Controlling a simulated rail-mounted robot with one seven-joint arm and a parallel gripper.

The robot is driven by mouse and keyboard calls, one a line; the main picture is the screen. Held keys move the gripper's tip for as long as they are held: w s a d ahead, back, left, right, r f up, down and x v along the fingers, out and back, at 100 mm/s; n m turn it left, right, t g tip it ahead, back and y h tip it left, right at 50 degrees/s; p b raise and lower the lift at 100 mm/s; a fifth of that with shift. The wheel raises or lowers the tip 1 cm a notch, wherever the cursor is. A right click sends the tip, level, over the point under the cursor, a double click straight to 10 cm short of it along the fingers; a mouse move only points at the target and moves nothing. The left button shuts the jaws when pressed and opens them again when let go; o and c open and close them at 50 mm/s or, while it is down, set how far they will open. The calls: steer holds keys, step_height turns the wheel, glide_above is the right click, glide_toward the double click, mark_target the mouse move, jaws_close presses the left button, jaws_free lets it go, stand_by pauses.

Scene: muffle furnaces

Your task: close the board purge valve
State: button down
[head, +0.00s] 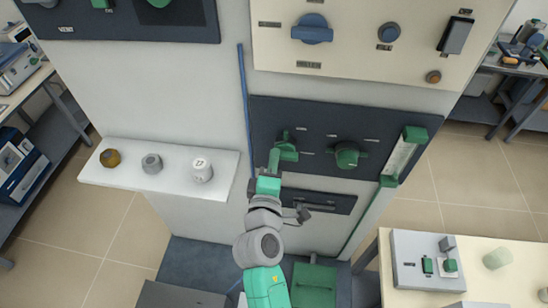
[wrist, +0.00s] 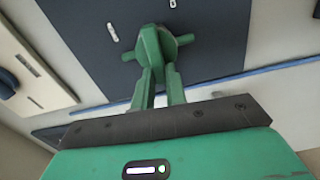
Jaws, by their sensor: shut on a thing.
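The dark board (head: 318,116) is on the front of the pale cabinet and carries two green valve handles. My gripper (head: 276,160) is at the left green valve handle (head: 287,147); the other green handle (head: 347,155) is to its right, apart from the gripper. In the wrist view my green fingers (wrist: 158,85) are shut on the green valve handle (wrist: 153,44), whose two ends stick out on either side. The fingers hide part of the handle. The labels are too small to read, so I cannot tell by name which valve is the purge valve.
A green-framed gauge tube (head: 403,157) is at the board's right end. A cream panel (head: 362,62) with a blue knob (head: 312,28) is above. A white shelf (head: 120,178) with three knobs is left. A bench (head: 505,270) with a control box is lower right.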

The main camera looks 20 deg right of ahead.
steer(key=shift+n, duration=0.4)
stand_by(0.3)
steer(key=c, duration=1.4)
jaws_free()
steer(key=shift+c, duration=0.2)
steer(key=shift+s+f, duration=0.1)
steer(key=shift+s, duration=0.05)
steer(key=b+v, duration=0.1)
steer(key=v, duration=0.6)
steer(key=shift+s+a, duration=0.2)
steer(key=shift+s, duration=0.05)
